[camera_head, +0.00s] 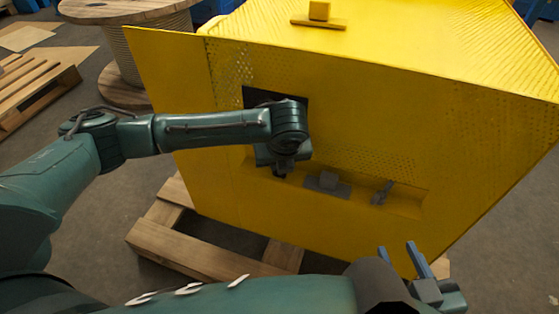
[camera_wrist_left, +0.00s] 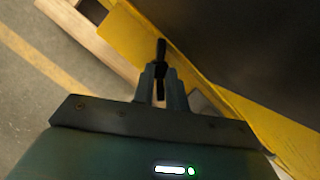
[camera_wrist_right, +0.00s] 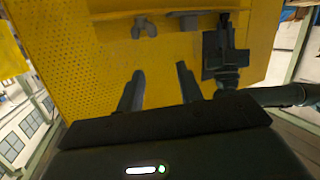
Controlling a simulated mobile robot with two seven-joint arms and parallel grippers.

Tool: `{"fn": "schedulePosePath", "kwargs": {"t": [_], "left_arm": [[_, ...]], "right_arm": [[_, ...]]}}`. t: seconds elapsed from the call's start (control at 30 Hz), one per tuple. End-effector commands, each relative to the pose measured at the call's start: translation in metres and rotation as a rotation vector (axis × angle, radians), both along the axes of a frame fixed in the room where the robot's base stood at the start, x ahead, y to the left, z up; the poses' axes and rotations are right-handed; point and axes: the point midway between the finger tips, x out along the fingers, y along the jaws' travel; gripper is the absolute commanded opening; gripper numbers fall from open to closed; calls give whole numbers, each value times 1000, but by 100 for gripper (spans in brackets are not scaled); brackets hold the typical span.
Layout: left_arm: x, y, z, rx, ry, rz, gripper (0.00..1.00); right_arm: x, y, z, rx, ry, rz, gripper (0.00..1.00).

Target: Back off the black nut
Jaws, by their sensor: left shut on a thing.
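A narrow black piece, seemingly the black nut (camera_wrist_left: 161,56), is between the fingertips of my left gripper (camera_wrist_left: 161,68) in the left wrist view. The gripper is shut on it. In the head view my left gripper (camera_head: 280,170) points down at the left end of the recessed ledge in the yellow housing (camera_head: 215,180), and the hand hides most of the nut. My right gripper (camera_head: 396,246) is open and empty, low in front of the housing. Its spread fingers also show in the right wrist view (camera_wrist_right: 160,72).
On the ledge, right of my left gripper, are a grey block on a plate (camera_head: 328,183) and a grey winged nut (camera_head: 382,192). A dark square opening (camera_head: 300,100) is behind my left wrist. A wooden pallet (camera_head: 190,248) lies under the housing.

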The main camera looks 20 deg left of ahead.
Motion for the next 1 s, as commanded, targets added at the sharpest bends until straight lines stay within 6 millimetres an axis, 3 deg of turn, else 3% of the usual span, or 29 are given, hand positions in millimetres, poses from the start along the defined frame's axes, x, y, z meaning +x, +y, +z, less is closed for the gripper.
{"fn": "schedulePosePath", "kwargs": {"t": [0.03,0.07,0.3,0.67,1.0], "left_arm": [[-1,1,-1,2,2,1,0],[-1,1,-1,2,2,1,17],[0,1,0,1,2,1,36],[-3,-2,10,0,0,-1,36],[-26,-15,77,-1,-2,-2,36]], "right_arm": [[0,0,0,1,0,0,36],[0,0,0,1,0,0,36],[0,0,0,1,0,0,36],[-1,0,3,1,15,1,36],[-11,-5,12,17,143,-19,36]]}}
